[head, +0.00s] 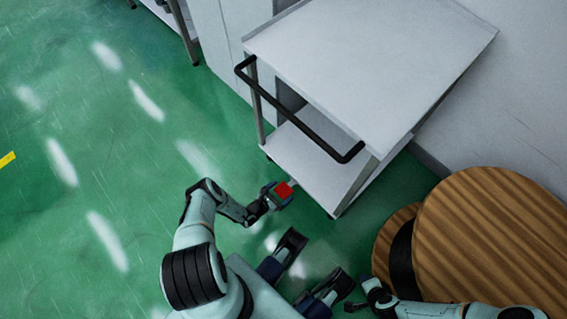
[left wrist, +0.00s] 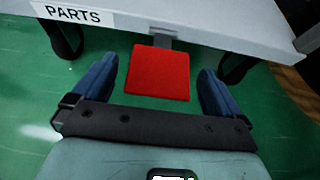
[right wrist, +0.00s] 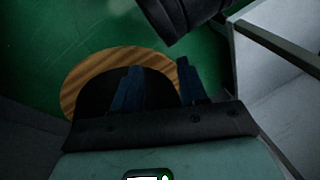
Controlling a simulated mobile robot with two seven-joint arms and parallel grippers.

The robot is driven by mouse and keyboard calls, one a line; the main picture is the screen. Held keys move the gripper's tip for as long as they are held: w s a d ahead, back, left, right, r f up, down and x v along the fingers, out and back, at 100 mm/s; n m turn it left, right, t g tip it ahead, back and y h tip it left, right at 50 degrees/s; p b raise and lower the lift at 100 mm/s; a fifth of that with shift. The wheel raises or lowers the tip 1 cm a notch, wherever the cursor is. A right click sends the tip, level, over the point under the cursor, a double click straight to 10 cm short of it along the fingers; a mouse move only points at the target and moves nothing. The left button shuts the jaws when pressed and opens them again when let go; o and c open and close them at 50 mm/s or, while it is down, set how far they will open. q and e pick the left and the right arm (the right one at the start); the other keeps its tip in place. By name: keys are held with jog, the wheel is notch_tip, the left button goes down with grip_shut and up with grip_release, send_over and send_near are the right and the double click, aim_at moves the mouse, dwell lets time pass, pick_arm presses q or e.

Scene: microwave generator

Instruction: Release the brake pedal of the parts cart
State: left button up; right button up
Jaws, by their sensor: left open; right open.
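The parts cart (head: 365,60) is a light grey two-shelf cart with a black push handle (head: 300,118). Its lower shelf (left wrist: 215,28) carries a PARTS label (left wrist: 70,14) in the left wrist view. The red brake pedal (left wrist: 158,73) sticks out below that shelf on a grey bracket; it also shows in the head view (head: 284,191). My left gripper (left wrist: 160,88) is open, with its blue fingers on either side of the pedal; whether they touch it I cannot tell, but gaps show. My right gripper (right wrist: 158,85) is open and empty, away from the cart, above a wooden spool.
A large wooden cable spool (head: 490,235) stands at the right, close to my right arm. A white cabinet (head: 225,40) is behind the cart, and a wall is at the right.

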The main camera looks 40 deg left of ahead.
pick_arm(q)
jog(key=d+p+v, duration=0.1)
jog(key=p+v, duration=0.2)
jog(key=v, duration=0.7)
jog(key=shift+s+a+r, duration=0.15)
jog(key=shift+s+a, duration=0.05)
jog(key=shift+a, duration=0.25)
pick_arm(e)
jog(key=s+a+r+g+y, duration=0.1)
jog(key=s+a+r, duration=0.1)
jog(key=s+r, duration=0.2)
jog(key=shift+s+a+g, duration=0.3)
jog(key=shift+s+a, duration=0.1)
jog(key=shift+s, duration=0.35)
pick_arm(q)
jog(key=shift+r, duration=0.1)
pick_arm(e)
jog(key=shift+r, duration=0.1)
